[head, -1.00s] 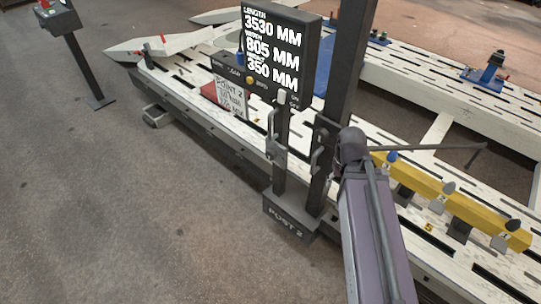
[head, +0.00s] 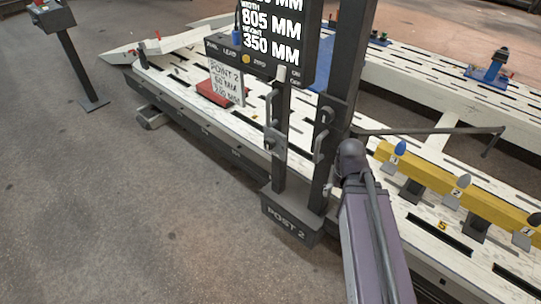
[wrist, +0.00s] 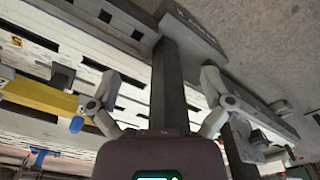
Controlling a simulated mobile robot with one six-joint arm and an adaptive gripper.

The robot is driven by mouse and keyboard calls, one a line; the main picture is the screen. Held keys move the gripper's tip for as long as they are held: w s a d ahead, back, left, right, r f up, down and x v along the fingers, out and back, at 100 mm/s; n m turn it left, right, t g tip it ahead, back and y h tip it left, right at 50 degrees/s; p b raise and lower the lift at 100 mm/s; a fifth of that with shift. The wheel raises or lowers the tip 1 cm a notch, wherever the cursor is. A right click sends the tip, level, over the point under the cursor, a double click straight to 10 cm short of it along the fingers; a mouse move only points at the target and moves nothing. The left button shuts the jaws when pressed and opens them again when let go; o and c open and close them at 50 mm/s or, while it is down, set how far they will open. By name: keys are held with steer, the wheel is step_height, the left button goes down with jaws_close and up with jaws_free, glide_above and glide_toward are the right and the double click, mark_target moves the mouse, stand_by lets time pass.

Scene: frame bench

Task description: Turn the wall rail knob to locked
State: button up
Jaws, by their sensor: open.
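Post 2 (head: 286,222) carries two dark uprights. The left upright has a grey knob fitting (head: 271,143) with a bar handle above it. The right upright has another knob fitting (head: 325,115) with a handle below. No label shows which is the wall rail knob, and I cannot read either setting. In the head view my gripper is hidden beyond my arm. In the wrist view my gripper (wrist: 160,103) is open and empty, fingers spread on either side of an upright (wrist: 172,85) seen between them. I cannot tell how far off the upright is. A grey fitting (wrist: 252,142) shows beyond the right finger.
A display box (head: 266,35) overhangs the left upright, with a sign (head: 227,82) beside it. A thin dark bar (head: 430,131) reaches right from the uprights. A yellow rail (head: 437,177) with numbered paddles lies on the white bench.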

steer(key=w+a+f+n+t+h+b, duration=0.1)
steer(key=w+a+f+n+h+b, duration=0.15)
steer(key=f+b, duration=0.75)
steer(key=w+a+f+n+h+b, duration=0.1)
steer(key=w+f+n+h+b, duration=0.2)
steer(key=f+b, duration=0.7)
steer(key=w+a+r+n+t+h, duration=0.1)
steer(key=w+a+r+n+t, duration=0.1)
steer(key=a+r+n+t, duration=0.2)
steer(key=w+a+r+n+t+h, duration=0.2)
steer(key=a+r+n, duration=0.5)
steer(key=a, duration=0.8)
steer(key=w+a+r+n+t+h, duration=0.2)
steer(key=w+a+r+n+t, duration=0.2)
steer(key=a+n, duration=0.5)
steer(key=r+t, duration=0.2)
steer(key=shift+w+a+n+t, duration=0.2)
steer(key=shift+a+n+t, duration=0.05)
steer(key=shift+n+t, duration=0.15)
steer(key=shift+w+d+h, duration=0.1)
steer(key=shift+w+h, duration=0.05)
steer(key=shift+h, duration=0.1)
